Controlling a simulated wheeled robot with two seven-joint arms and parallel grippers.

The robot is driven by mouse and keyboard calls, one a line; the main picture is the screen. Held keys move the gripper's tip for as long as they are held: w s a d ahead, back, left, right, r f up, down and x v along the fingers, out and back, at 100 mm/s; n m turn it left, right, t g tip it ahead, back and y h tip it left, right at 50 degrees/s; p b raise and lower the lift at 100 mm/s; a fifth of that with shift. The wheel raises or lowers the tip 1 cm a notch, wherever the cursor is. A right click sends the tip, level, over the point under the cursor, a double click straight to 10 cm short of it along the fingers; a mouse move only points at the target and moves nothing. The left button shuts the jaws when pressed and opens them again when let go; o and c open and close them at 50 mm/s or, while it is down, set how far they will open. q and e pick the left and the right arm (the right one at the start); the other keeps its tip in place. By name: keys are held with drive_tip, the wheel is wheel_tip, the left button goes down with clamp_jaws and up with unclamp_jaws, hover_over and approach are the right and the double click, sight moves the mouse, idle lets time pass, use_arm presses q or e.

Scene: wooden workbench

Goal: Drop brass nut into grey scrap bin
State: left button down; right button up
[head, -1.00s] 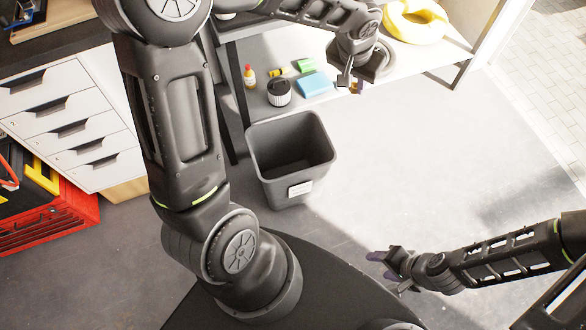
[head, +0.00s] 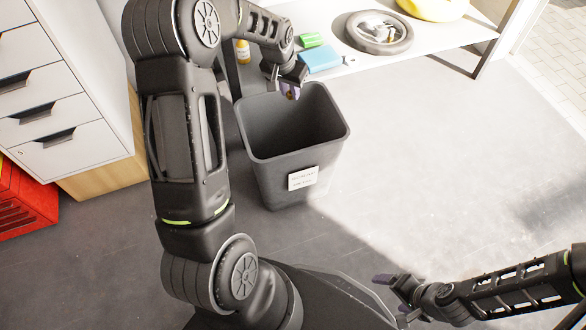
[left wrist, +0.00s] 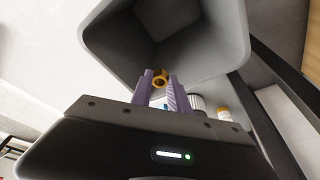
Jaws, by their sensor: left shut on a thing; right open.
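The grey scrap bin (head: 262,160) stands on the floor in the middle of the head view, open at the top, with a white label on its front. My left gripper (head: 289,91) is above the bin's far rim. In the left wrist view, the left gripper (left wrist: 160,82) is shut on the brass nut (left wrist: 160,77), a small golden ring between its purple fingertips, with the bin's open mouth (left wrist: 232,30) beyond it. In the head view the nut is small and partly hidden by the fingers. My right gripper (head: 391,294) is open and empty at the lower right.
A low shelf behind the bin holds a blue sponge (head: 320,58), a green block (head: 311,40), a yellow bottle (head: 243,52) and a round dish (head: 378,45) with metal parts. White drawers (head: 57,100) stand at the left. The floor right of the bin is clear.

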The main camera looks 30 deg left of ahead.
use_arm(q)
drive_tip(key=a+f, duration=0.1)
drive_tip(key=a+f+b, duration=0.1)
drive_tip(key=f, duration=0.1)
use_arm(e)
wheel_tip(320, 180, down, 2)
drive_tip(key=shift+w+f, duration=0.1)
drive_tip(key=shift+f, duration=0.15)
use_arm(q)
wheel_tip(320, 180, down, 6)
drive_tip(key=b, duration=0.4)
use_arm(e)
drive_tip(key=f, duration=0.4)
drive_tip(key=shift+w+f, duration=0.4)
use_arm(q)
drive_tip(key=c, duration=1.2)
unclamp_jaws()
drive_tip(key=shift+s+r, duration=0.1)
